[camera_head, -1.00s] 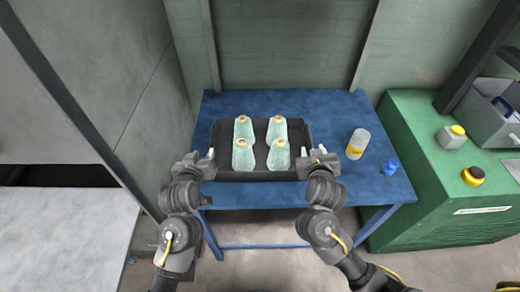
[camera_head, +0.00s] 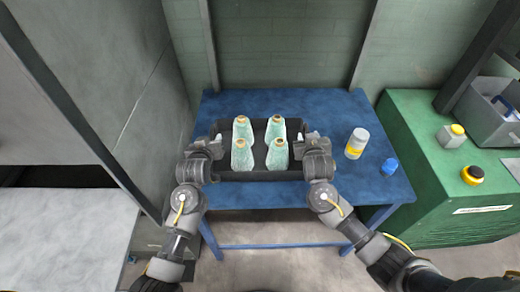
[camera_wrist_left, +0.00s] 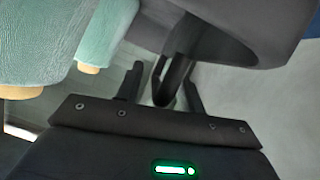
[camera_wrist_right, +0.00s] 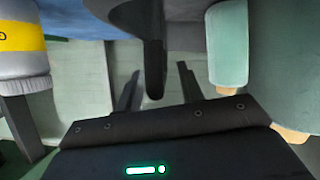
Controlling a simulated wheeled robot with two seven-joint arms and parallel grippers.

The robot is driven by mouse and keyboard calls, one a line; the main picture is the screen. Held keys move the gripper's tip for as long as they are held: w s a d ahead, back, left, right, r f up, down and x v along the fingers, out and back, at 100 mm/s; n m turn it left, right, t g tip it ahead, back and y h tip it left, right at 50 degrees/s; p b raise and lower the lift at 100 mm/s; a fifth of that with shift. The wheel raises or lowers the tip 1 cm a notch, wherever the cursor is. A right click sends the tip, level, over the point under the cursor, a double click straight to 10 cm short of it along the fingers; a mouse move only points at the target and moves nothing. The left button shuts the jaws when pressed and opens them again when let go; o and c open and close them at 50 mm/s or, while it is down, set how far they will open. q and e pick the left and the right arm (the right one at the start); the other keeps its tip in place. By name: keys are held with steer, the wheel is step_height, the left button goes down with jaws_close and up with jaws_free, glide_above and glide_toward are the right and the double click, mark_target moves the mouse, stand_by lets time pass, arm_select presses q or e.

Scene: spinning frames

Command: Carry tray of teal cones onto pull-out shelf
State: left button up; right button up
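The black tray (camera_head: 262,176) rests on the blue table with several teal cones (camera_head: 276,152) standing upright in it, their brown tips up. My left gripper (camera_head: 214,140) is at the tray's left end. In the left wrist view its fingers (camera_wrist_left: 160,84) are apart, with a dark part of the tray between them. My right gripper (camera_head: 303,139) is at the tray's right end. In the right wrist view its fingers (camera_wrist_right: 157,88) stand apart on either side of the tray's dark edge, with gaps showing. A pale flat surface (camera_head: 65,235) at lower left may be the pull-out shelf.
A green cabinet (camera_head: 425,190) with a grey bin (camera_head: 483,115) is at the right. A grey panel (camera_head: 110,75) rises at the left.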

arm_select(q)
steer(key=shift+w, duration=0.2)
arm_select(e)
steer(key=shift+w+d+f, duration=0.1)
steer(key=shift+w, duration=0.1)
arm_select(q)
steer(key=shift+c, duration=0.5)
arm_select(e)
steer(key=shift+c, duration=0.5)
arm_select(q)
jaws_close()
arm_select(e)
jaws_close()
